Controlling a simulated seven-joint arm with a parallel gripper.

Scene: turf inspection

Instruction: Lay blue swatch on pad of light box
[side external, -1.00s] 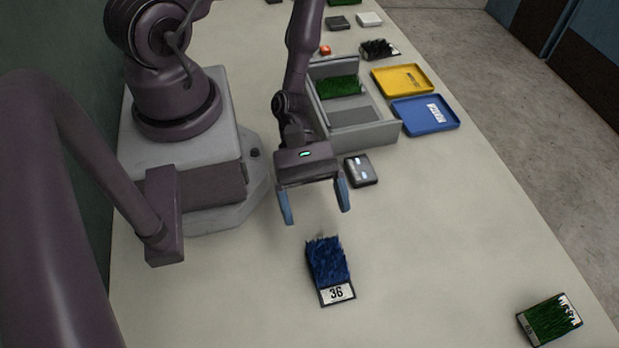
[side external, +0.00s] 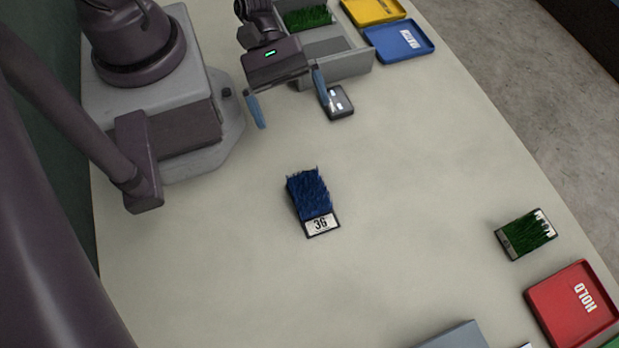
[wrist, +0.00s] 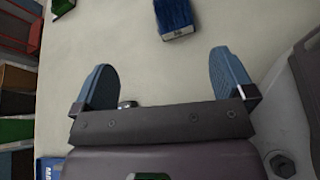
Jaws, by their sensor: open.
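The blue swatch (side external: 310,194) is a tuft of blue turf on a dark base with a white "36" label, lying on the table. It also shows at the top of the wrist view (wrist: 174,15). My gripper (side external: 293,110) is open and empty, above the table and behind the swatch, apart from it. Its two blue fingers also show in the wrist view (wrist: 162,65). A grey open-topped box (side external: 350,66), apparently the light box, stands behind my gripper. It holds a green swatch (side external: 308,17) at its far side; a flat grey pad (side external: 326,46) beside it looks bare.
A small dark device (side external: 339,102) lies close to my right finger. Yellow (side external: 374,10) and blue (side external: 400,41) trays sit right of the box. A green swatch (side external: 527,234) and a red HOLD tray (side external: 574,304) lie at the right. The table around the blue swatch is clear.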

